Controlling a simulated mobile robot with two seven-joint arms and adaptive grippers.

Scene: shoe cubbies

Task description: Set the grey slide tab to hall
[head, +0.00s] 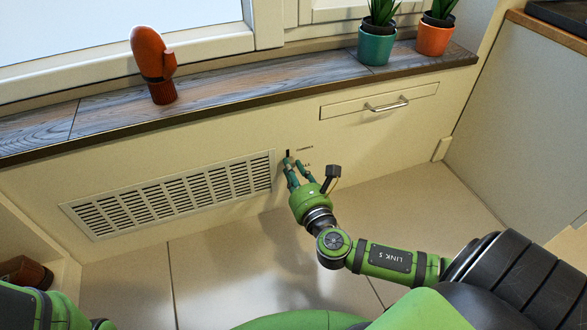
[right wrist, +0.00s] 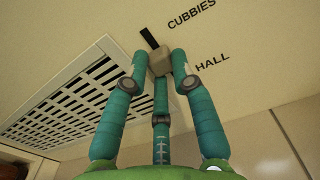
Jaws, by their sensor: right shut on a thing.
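The grey slide tab (right wrist: 160,62) is a small block on the cream panel under the window sill, held between the teal fingertips of my right gripper (head: 291,164). The gripper (right wrist: 163,65) is shut on it. A dark slot (right wrist: 149,38) shows above the tab, running up beside the word CUBBIES (right wrist: 191,18). The word HALL (right wrist: 212,63) is printed lower, to the right of the tab. The tab is below the CUBBIES end; its exact alignment with HALL cannot be told. The fingers hide the lower slot. My left gripper is out of view.
A white vent grille (head: 175,193) is left of the slot. A drawer (head: 379,101) with a metal handle is to its upper right. The sill (head: 245,88) bears an orange-red mitten-shaped object (head: 150,60) and two potted plants. Floor below is clear.

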